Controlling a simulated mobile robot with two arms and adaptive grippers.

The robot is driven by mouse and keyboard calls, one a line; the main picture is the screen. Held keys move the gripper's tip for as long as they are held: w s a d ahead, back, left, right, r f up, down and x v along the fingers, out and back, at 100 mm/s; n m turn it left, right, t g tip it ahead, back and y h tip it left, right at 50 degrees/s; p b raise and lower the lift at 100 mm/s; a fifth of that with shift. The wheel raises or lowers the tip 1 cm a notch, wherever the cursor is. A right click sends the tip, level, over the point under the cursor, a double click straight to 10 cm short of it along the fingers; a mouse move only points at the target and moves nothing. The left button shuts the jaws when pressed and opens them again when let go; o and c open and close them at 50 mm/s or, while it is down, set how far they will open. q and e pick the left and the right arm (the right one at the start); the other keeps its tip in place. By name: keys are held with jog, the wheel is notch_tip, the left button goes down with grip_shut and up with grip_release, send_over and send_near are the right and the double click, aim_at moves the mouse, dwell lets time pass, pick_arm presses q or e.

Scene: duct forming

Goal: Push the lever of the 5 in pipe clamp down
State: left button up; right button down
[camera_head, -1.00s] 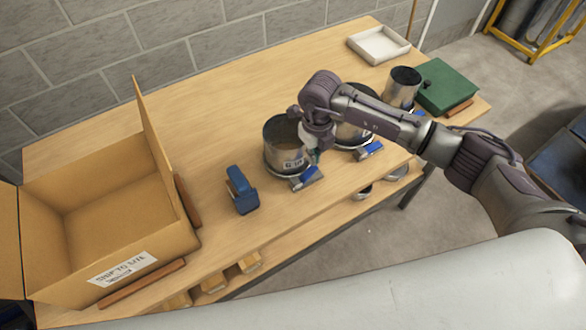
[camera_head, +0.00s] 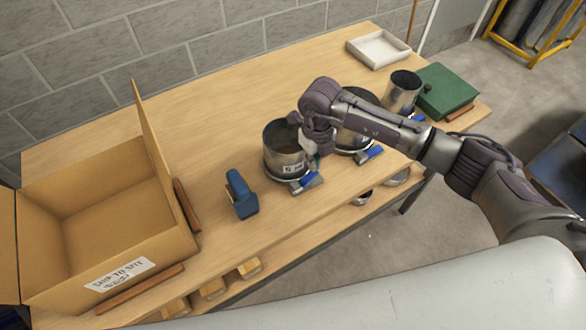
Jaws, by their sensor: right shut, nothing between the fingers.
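Three round metal ducts stand on the wooden table (camera_head: 110,125): a left one (camera_head: 280,158), a middle one (camera_head: 346,137) partly behind my arm, and a smaller right one (camera_head: 402,92). Clamp rings sit around the bases of the left and middle ducts. A blue lever (camera_head: 308,183) sits at the front of the left clamp, and another blue lever (camera_head: 370,154) at the middle one. I cannot read which is 5 in. My right gripper (camera_head: 314,160) is shut and empty, pointing down beside the left duct's right side, above its lever. Whether it touches is hidden.
An open cardboard box (camera_head: 160,262) stands at the left. A blue tool (camera_head: 241,194) stands between it and the left duct. A white tray (camera_head: 378,48) and a green case (camera_head: 447,91) are at the back right. The table's back left is clear.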

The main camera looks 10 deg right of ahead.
aim_at(313, 173)
jog(key=shift+f, duration=0.25)
dwell(0.4)
jog(key=shift+f+b, duration=2.35)
jog(key=shift+f, duration=0.1)
jog(key=shift+r+p, duration=2.55)
jog(key=shift+r, duration=1.55)
jog(key=shift+f, duration=0.1)
